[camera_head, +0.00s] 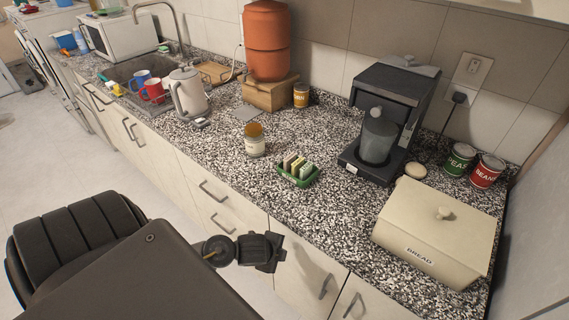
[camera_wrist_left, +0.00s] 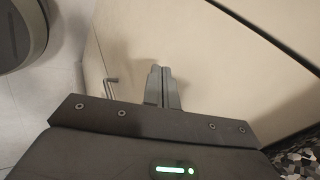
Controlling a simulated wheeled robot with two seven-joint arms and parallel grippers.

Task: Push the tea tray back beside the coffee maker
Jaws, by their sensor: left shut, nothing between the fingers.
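The tea tray (camera_head: 299,181) is a small green tray holding upright tea packets (camera_head: 298,165). It sits on the speckled counter near the front edge, left of the coffee maker and apart from it. The coffee maker (camera_head: 387,128) is black with a dark grey jug (camera_head: 378,138) in it. My left gripper (camera_head: 278,252) is below and in front of the counter edge, short of the tray. In the left wrist view its fingers (camera_wrist_left: 163,85) are together and empty, facing a cream cabinet front. My right gripper is not in view.
A jar (camera_head: 254,140) with a brown lid stands left of the tray. A bread bin (camera_head: 436,232) fills the right front counter, with a small round lid-like object (camera_head: 415,171) behind it. Peas (camera_head: 459,159) and beans (camera_head: 487,171) cans stand by the wall. Counter behind the tray is clear.

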